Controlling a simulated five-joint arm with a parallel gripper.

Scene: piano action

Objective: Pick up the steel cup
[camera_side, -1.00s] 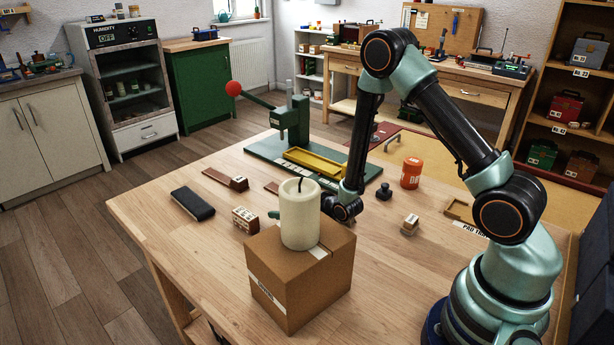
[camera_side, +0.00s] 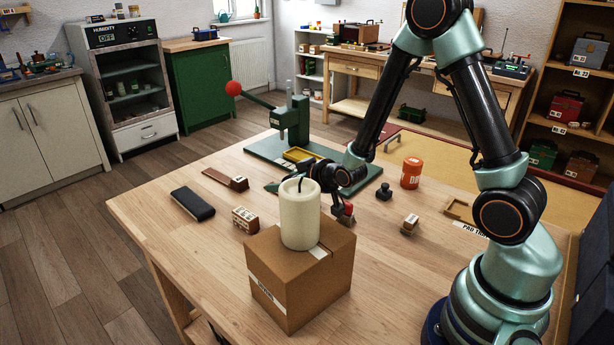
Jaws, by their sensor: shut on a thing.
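I cannot make out a steel cup in this view. My gripper (camera_side: 342,211) hangs just behind and right of the candle, over the table beyond the cardboard box. It is shut on a small red thing (camera_side: 348,209), seen at its lower right. The candle and box hide part of the gripper, so the held thing's full shape is unclear. The cream candle (camera_side: 300,220) stands upright on the cardboard box (camera_side: 285,285).
The green press (camera_side: 293,120) with a yellow tray (camera_side: 298,154) stands behind the gripper. An orange canister (camera_side: 411,173), a dark weight (camera_side: 384,191) and a small wooden block (camera_side: 410,224) stand to the right. A black case (camera_side: 192,204) and a lettered block (camera_side: 245,219) lie left.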

